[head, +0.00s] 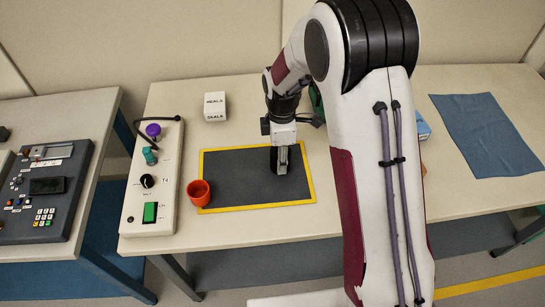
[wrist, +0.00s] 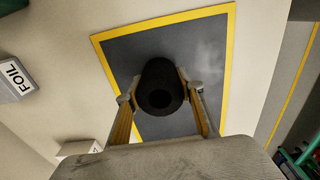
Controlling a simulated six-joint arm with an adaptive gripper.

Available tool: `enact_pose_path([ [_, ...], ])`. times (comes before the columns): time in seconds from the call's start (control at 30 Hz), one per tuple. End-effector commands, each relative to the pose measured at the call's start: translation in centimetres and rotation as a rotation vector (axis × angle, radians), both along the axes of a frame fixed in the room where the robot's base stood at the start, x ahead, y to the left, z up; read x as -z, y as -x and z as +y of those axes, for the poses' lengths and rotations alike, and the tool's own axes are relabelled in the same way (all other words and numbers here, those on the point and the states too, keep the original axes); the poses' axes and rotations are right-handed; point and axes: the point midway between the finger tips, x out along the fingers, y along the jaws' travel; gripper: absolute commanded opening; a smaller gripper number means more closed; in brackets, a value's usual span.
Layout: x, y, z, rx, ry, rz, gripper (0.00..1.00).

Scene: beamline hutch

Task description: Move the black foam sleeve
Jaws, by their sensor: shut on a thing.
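The black foam sleeve (wrist: 160,88) shows in the wrist view as a dark tube with a round hole in its near end. My gripper (wrist: 160,92) is shut on it, with one finger on each side. In the head view my gripper (head: 281,168) is over the dark grey mat with a yellow border (head: 232,172), right of its middle. There the sleeve is hard to tell from the dark fingers and mat. Whether it touches the mat I cannot tell.
An orange cup (head: 199,193) stands at the mat's left edge. Left of it is a control box (head: 152,185) with knobs and a green switch. A white labelled box (head: 215,106) stands behind. A blue cloth (head: 487,135) lies at right. The mat's left half is clear.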

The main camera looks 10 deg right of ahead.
Motion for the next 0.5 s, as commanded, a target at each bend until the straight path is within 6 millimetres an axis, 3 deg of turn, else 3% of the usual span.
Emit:
enact_pose_path([
  [0.5, 0.0, 0.0, -4.0, 0.002, 0.000, 0.000, 0.17],
])
